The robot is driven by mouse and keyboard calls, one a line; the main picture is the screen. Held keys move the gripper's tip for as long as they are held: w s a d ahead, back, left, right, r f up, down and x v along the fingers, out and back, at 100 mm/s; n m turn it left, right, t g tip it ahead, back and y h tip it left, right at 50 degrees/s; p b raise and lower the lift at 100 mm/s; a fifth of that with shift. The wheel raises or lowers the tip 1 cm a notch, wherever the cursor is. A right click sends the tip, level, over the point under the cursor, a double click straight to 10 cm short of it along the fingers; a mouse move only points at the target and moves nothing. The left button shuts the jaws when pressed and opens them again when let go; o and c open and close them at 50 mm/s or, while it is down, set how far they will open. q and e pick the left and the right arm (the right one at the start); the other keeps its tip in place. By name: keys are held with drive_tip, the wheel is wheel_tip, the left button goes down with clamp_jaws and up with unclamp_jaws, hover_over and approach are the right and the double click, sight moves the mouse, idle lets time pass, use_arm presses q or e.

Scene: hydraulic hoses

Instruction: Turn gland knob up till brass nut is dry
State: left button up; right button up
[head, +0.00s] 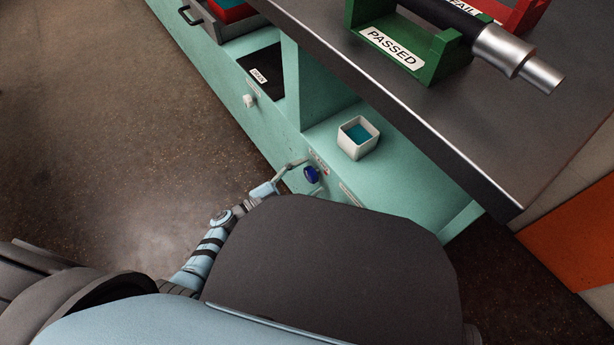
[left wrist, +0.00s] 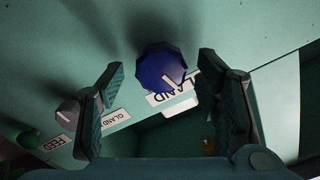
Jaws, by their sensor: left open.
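The blue gland knob (head: 311,175) is on the teal bench front in the head view. In the left wrist view the blue knob (left wrist: 160,66) is faceted, with a white pointer line, and partly covers a label reading GLAND (left wrist: 172,98). My left gripper (head: 296,166) is open beside the knob. In the left wrist view its two fingers stand apart on either side of the knob, with gaps showing. A small brass-coloured spot (left wrist: 208,144) shows in a dark recess; I cannot tell whether it is the brass nut. My right gripper is not in view.
A grey knob (left wrist: 68,111) and a green knob (left wrist: 28,140) sit near the FEED label. A white cup (head: 346,148) with blue-green contents stands in the open bay. The bench top (head: 420,110) overhangs, carrying a green PASSED rack (head: 410,62) with a hose.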

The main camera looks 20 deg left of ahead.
use_arm(q)
drive_tip(key=v, duration=1.1)
drive_tip(key=shift+s+a, duration=0.2)
drive_tip(key=shift+s, duration=0.15)
